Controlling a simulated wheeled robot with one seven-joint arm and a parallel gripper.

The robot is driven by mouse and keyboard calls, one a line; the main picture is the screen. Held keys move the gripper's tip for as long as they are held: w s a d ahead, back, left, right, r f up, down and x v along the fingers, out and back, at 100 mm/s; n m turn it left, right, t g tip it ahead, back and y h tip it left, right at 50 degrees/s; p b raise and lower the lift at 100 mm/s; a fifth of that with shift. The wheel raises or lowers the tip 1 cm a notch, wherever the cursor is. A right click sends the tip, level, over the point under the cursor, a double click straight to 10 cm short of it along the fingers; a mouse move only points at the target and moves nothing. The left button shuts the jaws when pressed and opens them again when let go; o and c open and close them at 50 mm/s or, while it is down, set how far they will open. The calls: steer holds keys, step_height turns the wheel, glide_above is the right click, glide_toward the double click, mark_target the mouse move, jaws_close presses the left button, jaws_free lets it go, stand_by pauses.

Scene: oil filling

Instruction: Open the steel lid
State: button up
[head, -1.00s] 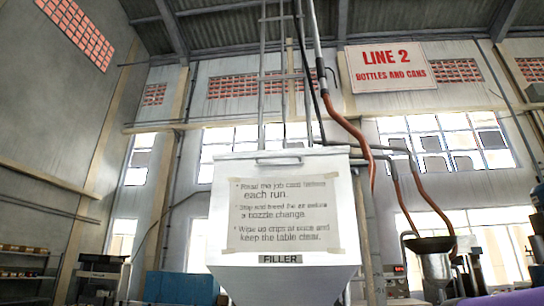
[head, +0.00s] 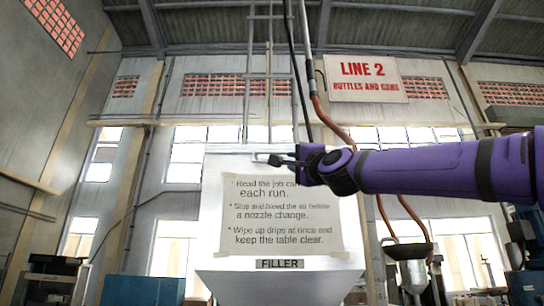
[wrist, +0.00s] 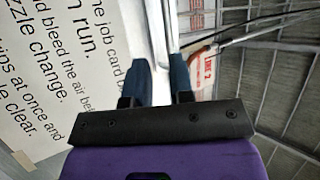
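The white filler hopper (head: 215,230) stands in the middle of the head view. The steel lid (head: 222,150) shows only as a thin strip along its top, with a handle on the front in the earlier view. My gripper (head: 262,157) comes in from the right, level with this strip, its fingers pointing left. In the wrist view, the two dark blue fingers of my gripper (wrist: 160,72) are apart, with a pale bar (wrist: 158,25) running between them. I cannot tell whether they touch it. The lid appears down.
My purple arm crosses the right half. An instruction sheet (head: 285,215) is on the hopper front. An orange-red hose (head: 330,122) and upright pipes rise behind it. A metal funnel (head: 410,262) stands at right, a blue cabinet (head: 143,290) at lower left.

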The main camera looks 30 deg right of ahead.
mark_target(280, 153)
steer(key=shift+m+h, duration=0.3)
steer(key=x, duration=0.7)
steer(key=r+x, duration=0.1)
steer(key=x, duration=0.3)
steer(key=shift+s+d, duration=0.1)
steer(key=shift+d, duration=0.1)
jaws_close()
